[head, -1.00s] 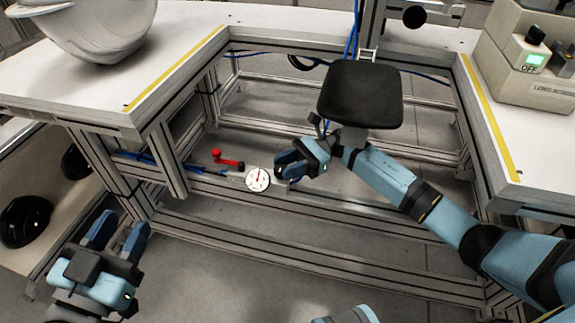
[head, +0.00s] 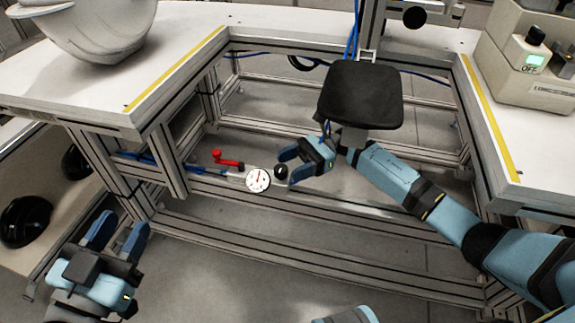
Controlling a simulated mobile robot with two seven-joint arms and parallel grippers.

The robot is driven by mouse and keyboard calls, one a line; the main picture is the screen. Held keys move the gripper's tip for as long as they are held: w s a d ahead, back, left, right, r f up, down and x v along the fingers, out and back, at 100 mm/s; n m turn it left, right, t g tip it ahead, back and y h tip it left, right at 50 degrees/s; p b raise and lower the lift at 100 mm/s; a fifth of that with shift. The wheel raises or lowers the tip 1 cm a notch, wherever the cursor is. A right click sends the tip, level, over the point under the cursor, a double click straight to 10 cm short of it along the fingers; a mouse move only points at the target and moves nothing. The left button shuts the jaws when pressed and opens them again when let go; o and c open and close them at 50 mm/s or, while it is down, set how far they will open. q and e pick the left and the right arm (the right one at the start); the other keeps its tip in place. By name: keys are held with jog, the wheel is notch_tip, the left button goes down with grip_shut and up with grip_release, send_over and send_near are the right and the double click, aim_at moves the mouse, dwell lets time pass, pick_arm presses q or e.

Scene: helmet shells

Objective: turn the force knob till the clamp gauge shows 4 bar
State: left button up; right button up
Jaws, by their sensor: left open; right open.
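The clamp gauge (head: 257,180) is a round white dial with a red needle on the lower frame rail. The needle points roughly upward; its numbers are too small to read. The black force knob (head: 281,172) sits just right of the gauge. My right gripper (head: 285,167) is open, its fingers pointing left at the knob, one above and one below it; contact cannot be told. My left gripper (head: 121,236) is open and empty at the lower left, well away from the gauge.
A red lever (head: 228,161) stands left of the gauge. A black padded plate (head: 360,95) is above my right gripper. White worktops with yellow stripes (head: 180,66) flank the frame. A grey helmet shell (head: 95,30) and a beige machine (head: 527,60) stand on them.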

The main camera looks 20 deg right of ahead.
jog(key=d, duration=0.3)
jog(key=w+d, duration=0.1)
jog(key=d, duration=0.1)
jog(key=shift+d, duration=0.4)
